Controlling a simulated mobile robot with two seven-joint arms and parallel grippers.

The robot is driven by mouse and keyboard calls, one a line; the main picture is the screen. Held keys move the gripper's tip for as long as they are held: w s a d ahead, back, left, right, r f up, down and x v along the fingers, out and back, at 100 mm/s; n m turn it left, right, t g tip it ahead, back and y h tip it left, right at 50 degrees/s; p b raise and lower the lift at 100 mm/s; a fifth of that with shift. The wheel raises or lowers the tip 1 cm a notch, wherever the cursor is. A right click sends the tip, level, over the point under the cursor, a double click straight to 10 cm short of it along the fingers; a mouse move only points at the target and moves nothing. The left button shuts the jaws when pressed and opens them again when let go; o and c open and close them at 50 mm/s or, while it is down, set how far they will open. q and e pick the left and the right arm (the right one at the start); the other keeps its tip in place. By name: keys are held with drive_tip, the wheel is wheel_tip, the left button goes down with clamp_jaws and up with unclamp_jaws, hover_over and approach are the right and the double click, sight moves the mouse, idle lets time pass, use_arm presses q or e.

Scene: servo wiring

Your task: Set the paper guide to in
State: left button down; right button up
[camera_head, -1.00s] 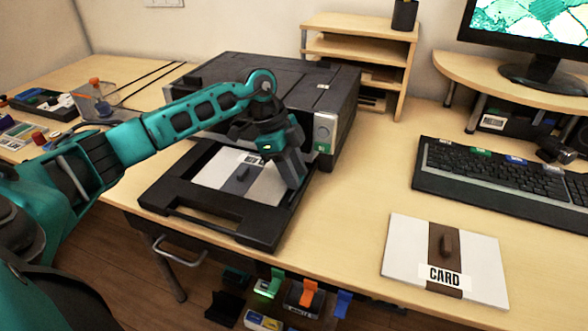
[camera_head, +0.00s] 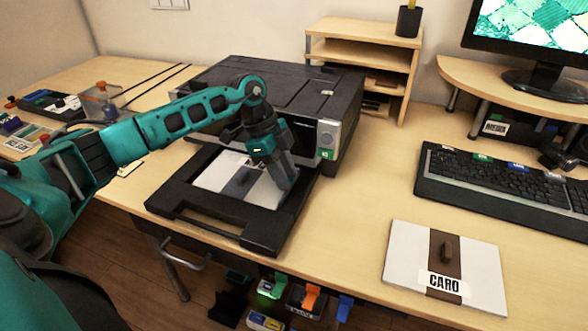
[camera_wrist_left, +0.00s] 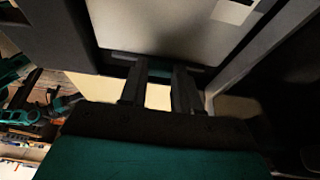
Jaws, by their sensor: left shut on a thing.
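The printer (camera_head: 290,85) stands on the desk with its dark paper tray (camera_head: 205,228) out at the front. A white sheet or stack (camera_head: 215,172) with a grey strip and knob lies in the tray. My left gripper (camera_head: 284,188) reaches down into the tray at the right edge of the white stack. In the left wrist view its two fingers (camera_wrist_left: 158,78) are close together at a thin dark bar, which looks like the paper guide (camera_wrist_left: 195,67). The fingers hide most of the guide in the head view. My right gripper is not in view.
A wooden shelf (camera_head: 363,50) stands behind the printer. The desk between tray and card panel is clear.

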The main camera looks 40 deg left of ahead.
use_arm(q)
drive_tip(key=c, duration=0.8)
unclamp_jaws()
drive_tip(key=p+v, duration=0.2)
drive_tip(key=v, duration=1.1)
drive_tip(key=shift+d, duration=0.1)
